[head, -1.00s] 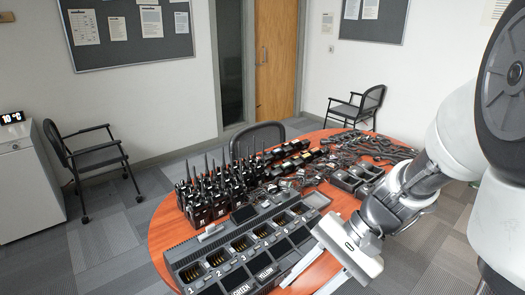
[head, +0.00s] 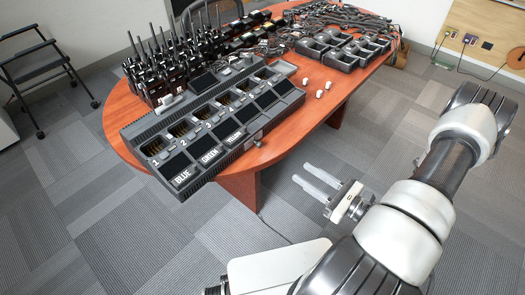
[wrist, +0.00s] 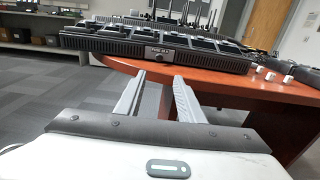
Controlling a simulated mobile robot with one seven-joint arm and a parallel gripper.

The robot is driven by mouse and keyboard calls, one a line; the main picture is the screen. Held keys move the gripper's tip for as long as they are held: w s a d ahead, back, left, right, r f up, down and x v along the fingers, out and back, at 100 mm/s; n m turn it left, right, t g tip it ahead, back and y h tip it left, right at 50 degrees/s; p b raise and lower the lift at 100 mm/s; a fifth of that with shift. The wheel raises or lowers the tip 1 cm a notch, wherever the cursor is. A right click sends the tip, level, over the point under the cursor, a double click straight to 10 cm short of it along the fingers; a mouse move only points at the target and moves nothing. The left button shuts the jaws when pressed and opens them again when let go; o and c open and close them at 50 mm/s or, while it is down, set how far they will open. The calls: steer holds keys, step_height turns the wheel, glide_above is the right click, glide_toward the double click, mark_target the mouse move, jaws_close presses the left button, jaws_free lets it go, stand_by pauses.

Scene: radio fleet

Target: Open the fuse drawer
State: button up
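The wooden table (head: 305,117) has several small white pieces (head: 319,88) near its right edge. Radios (head: 165,65) stand behind the charger, and dark trays (head: 343,48) lie farther back. A chair (head: 40,65) is at the left. Carpet around my gripper is clear.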

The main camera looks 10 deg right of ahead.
mark_target(261, 146)
steer(key=b+x, duration=0.1)
steer(key=x, duration=1.5)
steer(key=shift+w+a, duration=0.25)
steer(key=shift+w, duration=0.05)
jaws_close()
